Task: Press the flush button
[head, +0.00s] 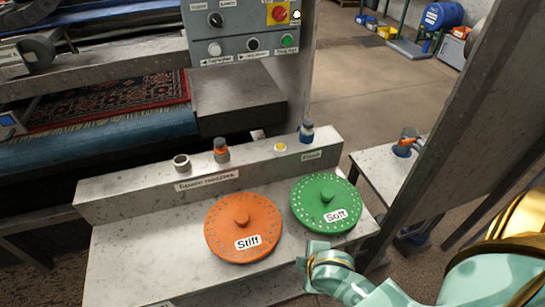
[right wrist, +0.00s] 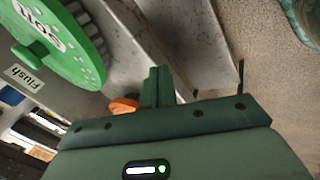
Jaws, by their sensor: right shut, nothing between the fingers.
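A round yellow button (head: 280,147) sits on top of the raised grey ledge in the head view, left of the "Flush" label on the ledge's front face. The "Flush" label also shows in the right wrist view (right wrist: 22,77) at the left, where I cannot make out the button. My right gripper (right wrist: 156,86) is shut and empty in the right wrist view, to the right of the green disc. In the head view my right arm ends just in front of the green disc, apart from the button; its fingertips are hard to make out. My left gripper is not in view.
A green "Soft" disc (head: 314,190) and an orange "Stiff" disc (head: 225,247) lie on the grey bench before the ledge. A grey post rises at the right.

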